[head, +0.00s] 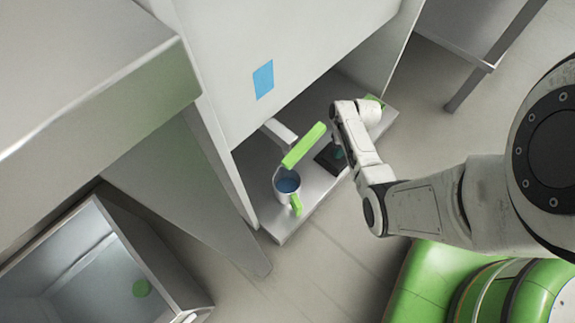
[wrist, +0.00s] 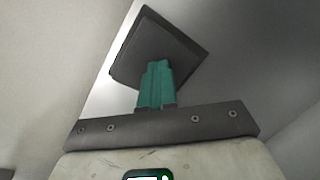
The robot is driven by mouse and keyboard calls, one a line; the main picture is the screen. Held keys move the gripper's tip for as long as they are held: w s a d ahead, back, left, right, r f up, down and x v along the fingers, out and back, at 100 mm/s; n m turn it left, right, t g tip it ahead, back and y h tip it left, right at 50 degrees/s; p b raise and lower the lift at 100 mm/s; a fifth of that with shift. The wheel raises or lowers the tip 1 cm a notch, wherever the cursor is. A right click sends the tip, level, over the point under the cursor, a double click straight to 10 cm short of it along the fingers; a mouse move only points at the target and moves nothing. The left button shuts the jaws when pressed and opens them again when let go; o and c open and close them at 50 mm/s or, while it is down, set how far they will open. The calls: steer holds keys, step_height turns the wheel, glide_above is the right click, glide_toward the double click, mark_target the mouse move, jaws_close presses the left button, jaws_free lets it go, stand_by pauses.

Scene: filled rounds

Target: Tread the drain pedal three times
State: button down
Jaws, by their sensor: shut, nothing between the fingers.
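The pedal appears to be the dark square pad (head: 327,161) low on the grey shelf, in the middle of the head view. It fills the upper middle of the wrist view as a dark, tilted plate (wrist: 150,40). My gripper (head: 338,153) reaches down to the pad, its teal fingers partly hidden by my wrist. In the wrist view the teal fingers (wrist: 157,68) are together, empty, and overlap the pad's lower part. I cannot tell whether the fingertips touch the pad or how far it is pressed.
A mug (head: 281,195) with blue contents and a green handle stands left of the pad, under a green bar (head: 303,146). A blue square (head: 263,80) marks the panel above. A grey open basin (head: 150,240) stands lower left. Floor (head: 320,255) is bare in front of the shelf.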

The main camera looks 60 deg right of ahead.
steer(key=shift+f, duration=0.25)
step_height(320, 180, up, 8)
steer(key=p, duration=0.8)
steer(key=shift+f, duration=0.15)
steer(key=shift+w, duration=0.1)
stand_by(0.6)
